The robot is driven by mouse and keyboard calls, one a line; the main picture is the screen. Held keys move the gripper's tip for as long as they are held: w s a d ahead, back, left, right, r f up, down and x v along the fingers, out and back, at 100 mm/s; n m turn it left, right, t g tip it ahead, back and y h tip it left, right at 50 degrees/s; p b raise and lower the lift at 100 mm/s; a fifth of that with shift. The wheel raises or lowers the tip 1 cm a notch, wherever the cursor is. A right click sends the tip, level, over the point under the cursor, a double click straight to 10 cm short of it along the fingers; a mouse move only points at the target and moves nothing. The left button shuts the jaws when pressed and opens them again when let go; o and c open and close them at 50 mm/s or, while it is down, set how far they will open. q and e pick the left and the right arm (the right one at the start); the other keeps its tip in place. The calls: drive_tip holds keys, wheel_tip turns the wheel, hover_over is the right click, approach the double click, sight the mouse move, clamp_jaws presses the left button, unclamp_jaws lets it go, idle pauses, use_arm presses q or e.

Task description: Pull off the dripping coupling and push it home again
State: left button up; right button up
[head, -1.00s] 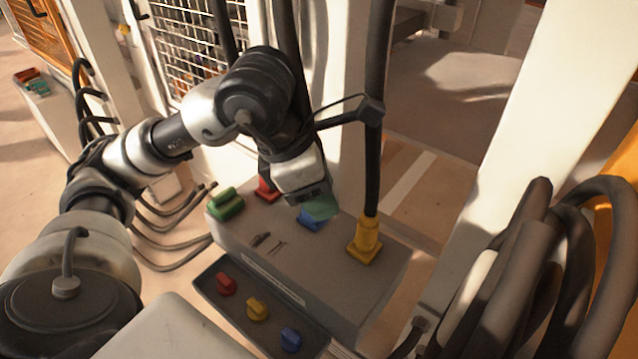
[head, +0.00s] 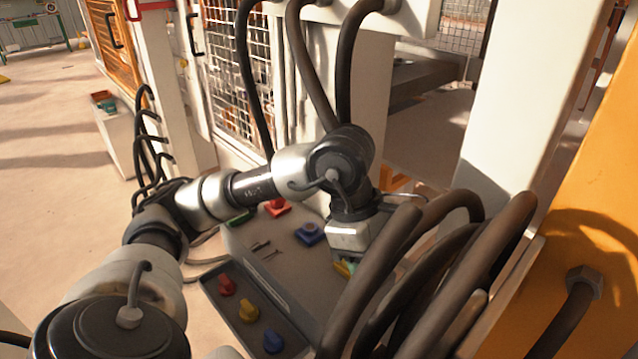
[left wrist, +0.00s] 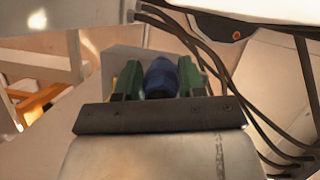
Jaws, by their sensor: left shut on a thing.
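My left gripper (head: 345,266) has green fingers and is low over the right end of the grey block (head: 285,262). In the left wrist view its fingers (left wrist: 161,82) are shut on a dark blue coupling (left wrist: 161,76). On the block, the blue socket (head: 310,233) stands clear of the gripper, with no hose visible rising from it. The red coupling (head: 277,208) is behind it, partly under my arm. A bit of yellow (head: 341,269) shows beside the fingertips; the rest is hidden. I cannot make out any drip. My right gripper is not in view.
A front panel carries a red knob (head: 226,284), a yellow knob (head: 248,310) and a blue knob (head: 272,341). Thick dark hoses (head: 430,270) crowd the right foreground and cover the block's right end. Black hoses (head: 252,80) hang from above behind my arm.

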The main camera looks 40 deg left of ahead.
use_arm(q)
drive_tip(key=shift+w+d+f+m+g, duration=0.1)
drive_tip(key=shift+d+f+m+g, duration=0.1)
drive_tip(key=shift+f+m+g, duration=0.3)
wheel_tip(320, 180, down, 12)
drive_tip(key=d+m+g+y, duration=0.1)
drive_tip(key=m+g+y, duration=0.3)
drive_tip(key=m, duration=1.5)
drive_tip(key=shift+d+f, duration=0.25)
drive_tip(key=shift+d, duration=0.05)
